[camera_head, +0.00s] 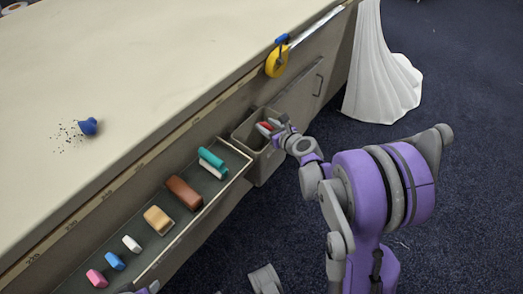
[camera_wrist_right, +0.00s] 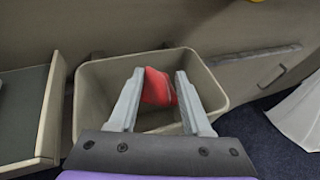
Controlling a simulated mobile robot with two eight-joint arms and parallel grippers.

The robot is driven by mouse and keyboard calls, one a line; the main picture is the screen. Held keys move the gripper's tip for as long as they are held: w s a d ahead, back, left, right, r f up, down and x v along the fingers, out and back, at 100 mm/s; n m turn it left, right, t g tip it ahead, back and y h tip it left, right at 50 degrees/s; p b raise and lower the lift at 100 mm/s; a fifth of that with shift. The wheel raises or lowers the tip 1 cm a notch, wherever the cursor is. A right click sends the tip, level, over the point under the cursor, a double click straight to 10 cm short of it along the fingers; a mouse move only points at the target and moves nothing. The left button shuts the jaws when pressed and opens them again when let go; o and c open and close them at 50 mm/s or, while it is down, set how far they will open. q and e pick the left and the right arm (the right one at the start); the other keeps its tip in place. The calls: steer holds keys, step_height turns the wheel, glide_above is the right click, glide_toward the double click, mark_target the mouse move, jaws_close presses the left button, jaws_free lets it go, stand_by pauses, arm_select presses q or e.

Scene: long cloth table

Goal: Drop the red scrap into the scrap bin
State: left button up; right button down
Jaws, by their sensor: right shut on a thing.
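The red scrap (camera_wrist_right: 158,88) is held between the fingers of my right gripper (camera_wrist_right: 158,90). The scrap bin (camera_wrist_right: 215,95) is a grey open-topped box against the table's side, below and around the scrap in the right wrist view. In the head view the bin (camera_head: 243,134) stands at the end of the open drawer, and my right gripper (camera_head: 274,127) with the red scrap (camera_head: 266,126) is over its opening. The bin's floor is partly hidden by the gripper.
An open drawer (camera_head: 225,150) left of the bin holds several coloured blocks. A yellow tape measure (camera_head: 276,61) hangs on the table's side. A blue object (camera_head: 88,126) with dark crumbs lies on the cloth table (camera_head: 150,60). White draped cloth (camera_head: 380,80) reaches the floor at the right.

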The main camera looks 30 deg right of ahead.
steer(key=shift+c, duration=1.3)
jaws_free()
steer(key=p+v, duration=0.2)
steer(key=v, duration=0.9)
steer(key=shift+w+r, duration=0.1)
